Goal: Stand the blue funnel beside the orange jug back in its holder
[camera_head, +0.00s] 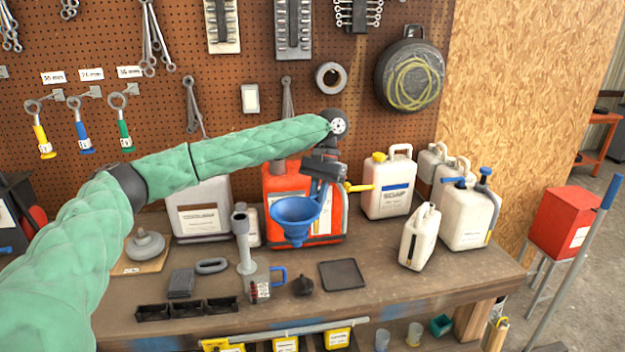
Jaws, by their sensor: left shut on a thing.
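The blue funnel (295,212) is held in the air in front of the orange jug (276,181), wide mouth up and spout down, slightly tilted. My left gripper (319,190) is shut on the funnel at its right rim side. The orange jug stands at the back of the bench, partly hidden by the funnel and gripper. A grey upright stand with a tube-like top (241,224) is left of the funnel; it looks like the holder, and its top looks empty. The funnel is apart from it. My right gripper is not in view.
A metal jug with blue handle (259,289), a dark cap (303,286) and a flat black tray (341,274) lie in front on the bench (400,291). White jugs (388,187) stand right; a white canister (200,212) stands back left. Black bins (187,309) line the front edge.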

